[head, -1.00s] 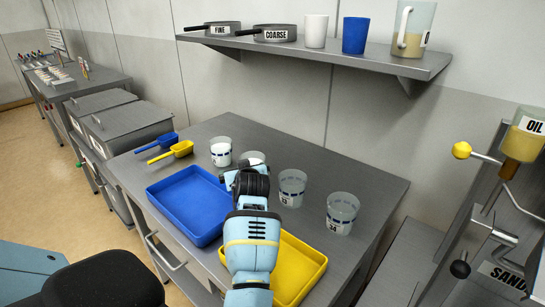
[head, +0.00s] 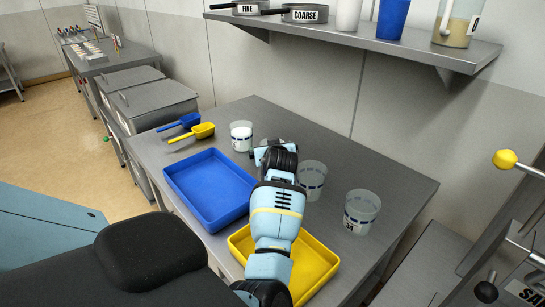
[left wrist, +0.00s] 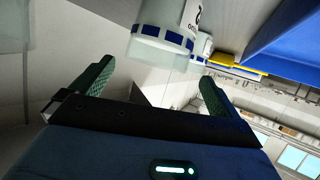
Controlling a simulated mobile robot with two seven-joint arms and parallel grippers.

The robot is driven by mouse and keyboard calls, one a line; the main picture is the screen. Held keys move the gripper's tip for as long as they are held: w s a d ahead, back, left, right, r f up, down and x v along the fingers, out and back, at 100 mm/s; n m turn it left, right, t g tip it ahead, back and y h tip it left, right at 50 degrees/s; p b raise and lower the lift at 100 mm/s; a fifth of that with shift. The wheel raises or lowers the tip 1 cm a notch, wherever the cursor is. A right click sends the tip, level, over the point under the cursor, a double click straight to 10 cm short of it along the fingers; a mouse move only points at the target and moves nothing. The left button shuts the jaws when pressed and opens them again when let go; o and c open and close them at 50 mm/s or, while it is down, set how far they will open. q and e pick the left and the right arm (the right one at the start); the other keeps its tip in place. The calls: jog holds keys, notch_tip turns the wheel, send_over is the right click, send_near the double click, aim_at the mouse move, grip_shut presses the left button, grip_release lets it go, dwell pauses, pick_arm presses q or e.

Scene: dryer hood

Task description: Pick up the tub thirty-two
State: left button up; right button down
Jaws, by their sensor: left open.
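My left gripper (head: 268,150) is over the row of clear tubs on the grey table, where it hides the second tub from the left in the head view. In the left wrist view the open gripper (left wrist: 154,78) has one green finger on each side, with a clear tub with a blue dashed band (left wrist: 160,42) just beyond and between them. Only part of that tub's label shows, and its number is not readable. No grip on it is visible. My right gripper is not in view.
A tub with white contents (head: 241,136) stands left of the gripper; two clear tubs (head: 312,180) (head: 361,212) stand right, the last apparently marked 34. A blue tray (head: 205,185) and yellow tray (head: 320,268) lie in front. Blue (head: 182,122) and yellow scoops (head: 196,132) lie left.

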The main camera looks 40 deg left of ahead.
pick_arm(q)
jog(key=shift+d+x, duration=0.2)
jog(key=shift+x, duration=2.35)
jog(key=shift+w, duration=0.15)
jog(key=shift+c, duration=0.4)
jog(key=c, duration=1.1)
notch_tip(320, 180, up, 10)
jog(key=shift+r, duration=0.1)
